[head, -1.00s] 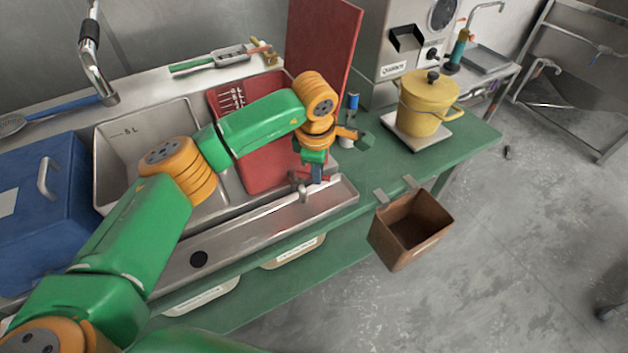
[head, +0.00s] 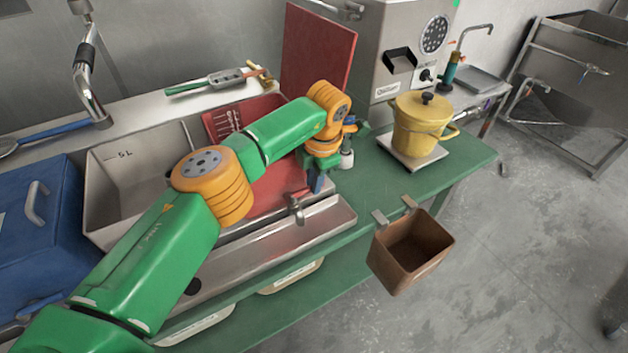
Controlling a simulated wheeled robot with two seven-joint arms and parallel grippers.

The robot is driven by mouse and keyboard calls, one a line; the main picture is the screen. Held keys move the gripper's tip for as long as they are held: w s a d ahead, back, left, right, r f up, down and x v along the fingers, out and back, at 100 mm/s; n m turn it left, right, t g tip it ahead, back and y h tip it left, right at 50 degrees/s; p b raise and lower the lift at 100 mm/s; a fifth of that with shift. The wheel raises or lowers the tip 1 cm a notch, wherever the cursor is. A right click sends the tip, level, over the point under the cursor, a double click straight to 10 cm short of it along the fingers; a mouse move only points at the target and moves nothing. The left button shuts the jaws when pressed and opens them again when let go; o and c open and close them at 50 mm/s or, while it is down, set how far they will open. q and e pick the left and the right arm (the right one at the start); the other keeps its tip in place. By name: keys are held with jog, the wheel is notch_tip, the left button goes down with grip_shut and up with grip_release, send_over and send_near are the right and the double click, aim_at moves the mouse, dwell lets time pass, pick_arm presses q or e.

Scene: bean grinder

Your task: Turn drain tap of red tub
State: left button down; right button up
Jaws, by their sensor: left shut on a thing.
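The red tub (head: 225,124) is set in the metal sink counter, with white scale marks on its inner back wall; my left arm hides much of it. Its metal drain tap (head: 296,208) sticks out at the tub's front, above a long metal trough. My left gripper (head: 315,184) points down at the tap's right side, its blue fingers shut on the tap's handle, which is mostly hidden by the fingers. Whether anything flows from the spout is too small to tell. My right gripper is not in view.
A plain metal tub (head: 125,185) and a blue lidded box (head: 40,235) stand to the left. A yellow pot (head: 422,128) sits on a scale to the right. A brown bin (head: 410,252) hangs on the green table's (head: 455,160) front edge. A red board (head: 318,55) stands behind.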

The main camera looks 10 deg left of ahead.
pick_arm(q)
jog(key=shift+w+r, duration=0.1)
dwell(0.5)
jog(key=c, duration=0.8)
grip_release()
jog(key=shift+c, duration=0.2)
notch_tip(320, 180, up, 7)
jog(key=d, duration=0.1)
jog(key=shift+s+b, duration=0.4)
jog(key=shift+s, duration=0.05)
